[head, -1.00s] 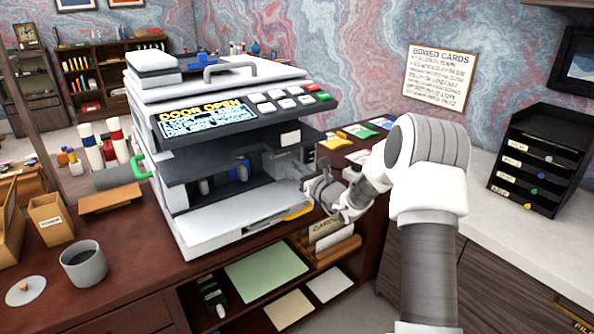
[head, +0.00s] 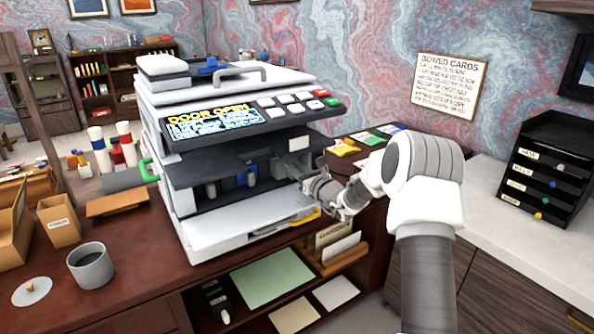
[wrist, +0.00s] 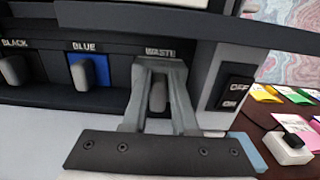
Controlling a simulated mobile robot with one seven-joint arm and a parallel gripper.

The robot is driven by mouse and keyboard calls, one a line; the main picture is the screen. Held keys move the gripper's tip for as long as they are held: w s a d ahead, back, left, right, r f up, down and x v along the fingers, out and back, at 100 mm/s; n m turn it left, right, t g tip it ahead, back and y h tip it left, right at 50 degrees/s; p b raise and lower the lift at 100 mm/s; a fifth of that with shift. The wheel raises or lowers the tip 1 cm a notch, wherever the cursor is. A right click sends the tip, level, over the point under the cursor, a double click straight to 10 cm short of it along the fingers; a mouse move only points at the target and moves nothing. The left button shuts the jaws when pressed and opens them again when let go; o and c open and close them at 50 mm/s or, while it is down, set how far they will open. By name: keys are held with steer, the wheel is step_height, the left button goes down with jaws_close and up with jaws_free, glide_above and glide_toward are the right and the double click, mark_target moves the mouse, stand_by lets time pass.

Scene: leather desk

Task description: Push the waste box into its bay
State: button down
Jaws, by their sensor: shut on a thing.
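The printer (head: 235,85) stands on the desk with its front door down, and its display reads DOOR OPEN. In the wrist view the waste box (wrist: 158,97) is the rightmost unit in the row, under a label that reads as WASTE. Its grey upright handle sits between the two fingers of my gripper (wrist: 159,72), which is shut on it. The fingers hide most of the box's front, so I cannot tell how deep it sits. In the head view my gripper (head: 308,181) reaches into the printer's right side from the front.
Left of the waste box are the blue cartridge (wrist: 88,72) and the black cartridge (wrist: 12,70). An OFF/ON switch (wrist: 232,92) is close on the right. The open door (head: 245,222) lies below. A mug (head: 91,266) stands at the desk's left.

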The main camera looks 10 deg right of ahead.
steer(key=shift+b+x, duration=0.4)
steer(key=shift+x, duration=1.6)
steer(key=c, duration=0.6)
jaws_free()
steer(key=shift+s+f, duration=0.1)
